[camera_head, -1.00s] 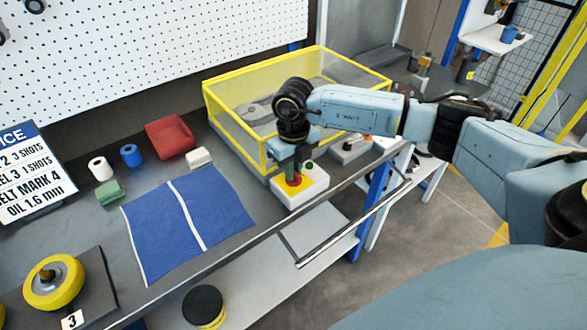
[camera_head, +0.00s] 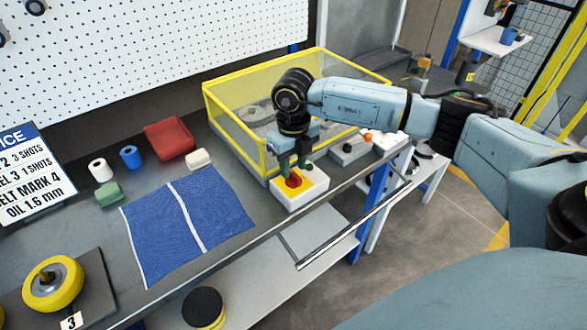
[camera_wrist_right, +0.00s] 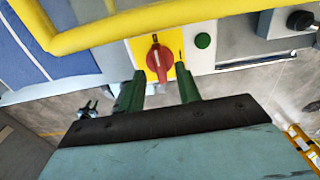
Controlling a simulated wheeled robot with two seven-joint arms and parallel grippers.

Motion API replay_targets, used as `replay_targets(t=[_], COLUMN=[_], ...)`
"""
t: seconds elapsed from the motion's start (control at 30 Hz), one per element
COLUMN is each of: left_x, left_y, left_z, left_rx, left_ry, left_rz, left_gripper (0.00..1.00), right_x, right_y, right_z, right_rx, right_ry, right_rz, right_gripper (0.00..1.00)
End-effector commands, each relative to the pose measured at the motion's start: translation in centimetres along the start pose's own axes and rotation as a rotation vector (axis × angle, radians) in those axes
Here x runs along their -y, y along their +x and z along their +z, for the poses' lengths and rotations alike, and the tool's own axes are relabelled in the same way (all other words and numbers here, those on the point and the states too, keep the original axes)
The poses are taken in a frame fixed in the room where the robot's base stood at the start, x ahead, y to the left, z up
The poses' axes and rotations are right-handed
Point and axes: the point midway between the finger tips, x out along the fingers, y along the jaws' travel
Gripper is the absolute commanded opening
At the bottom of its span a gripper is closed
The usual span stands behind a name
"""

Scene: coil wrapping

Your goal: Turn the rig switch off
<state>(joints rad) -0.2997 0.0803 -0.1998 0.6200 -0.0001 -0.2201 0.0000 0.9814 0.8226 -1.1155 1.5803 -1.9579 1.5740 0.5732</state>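The rig switch is a red knob (camera_head: 293,181) on a yellow plate, set on a white box (camera_head: 307,192) at the bench's front edge. In the right wrist view the red knob (camera_wrist_right: 158,59) stands with its long side nearly upright in the picture, beside a round green button (camera_wrist_right: 203,40). My right gripper (camera_head: 294,168) is over the box, close to the knob. My left gripper is not in view.
A yellow-framed clear guard (camera_head: 236,132) stands right behind the switch box. A grey box (camera_head: 350,150) is to its right. A blue cloth (camera_head: 188,222) lies to the left, with a red bin (camera_head: 169,138) behind it.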

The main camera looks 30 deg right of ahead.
Motion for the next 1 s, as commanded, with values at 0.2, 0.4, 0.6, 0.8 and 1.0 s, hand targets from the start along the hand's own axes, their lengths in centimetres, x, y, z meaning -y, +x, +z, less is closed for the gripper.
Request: replay_targets(t=[0.2,0.4,0.6,0.8,1.0], left_x=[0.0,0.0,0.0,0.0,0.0], left_y=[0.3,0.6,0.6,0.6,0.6], left_z=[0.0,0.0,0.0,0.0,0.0], left_rx=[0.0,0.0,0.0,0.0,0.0], left_ry=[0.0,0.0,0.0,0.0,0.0], left_rz=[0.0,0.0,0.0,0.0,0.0], left_gripper=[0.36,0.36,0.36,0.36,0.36], right_x=[0.1,0.1,0.0,0.0,0.0], right_y=[-5.1,-9.0,-11.0,-11.3,-11.3], right_z=[0.1,0.1,0.0,0.0,0.0], right_rx=[0.007,0.006,0.002,0.002,0.002], right_ry=[-0.001,-0.001,-0.001,-0.001,-0.001], right_rz=[-0.001,-0.001,-0.001,-0.001,-0.001], right_gripper=[0.34,0.34,0.34,0.34,0.34])
